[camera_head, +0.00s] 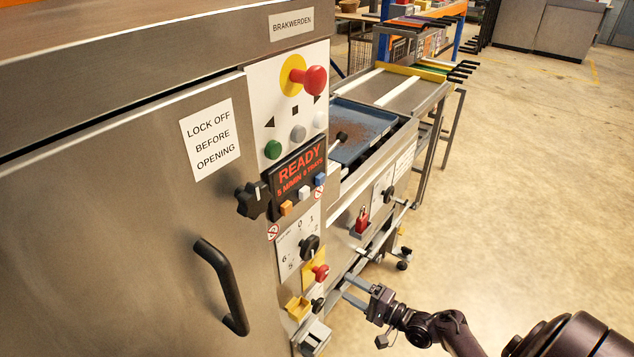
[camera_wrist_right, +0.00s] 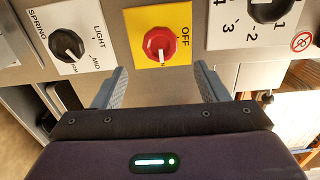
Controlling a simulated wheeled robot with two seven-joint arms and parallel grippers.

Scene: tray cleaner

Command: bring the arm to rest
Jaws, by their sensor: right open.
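My right gripper (camera_head: 351,288) is in the lower middle of the head view, in front of the machine's lower control panel. Its two fingers are apart with nothing between them. In the right wrist view my right gripper (camera_wrist_right: 161,68) faces the panel, with a red rotary knob (camera_wrist_right: 160,44) on a yellow plate marked OFF just beyond the fingertips. The same red knob (camera_head: 320,272) shows in the head view, left of the gripper and apart from it. My right arm comes in from the lower right. My left gripper is not in view.
The steel machine front has a black door handle (camera_head: 222,286), a red stop button (camera_head: 314,79) and a display (camera_head: 298,177) reading READY. A blue tray (camera_head: 365,128) lies on the machine behind. A red padlock (camera_head: 362,219) hangs on its side. Open floor (camera_head: 520,190) lies to the right.

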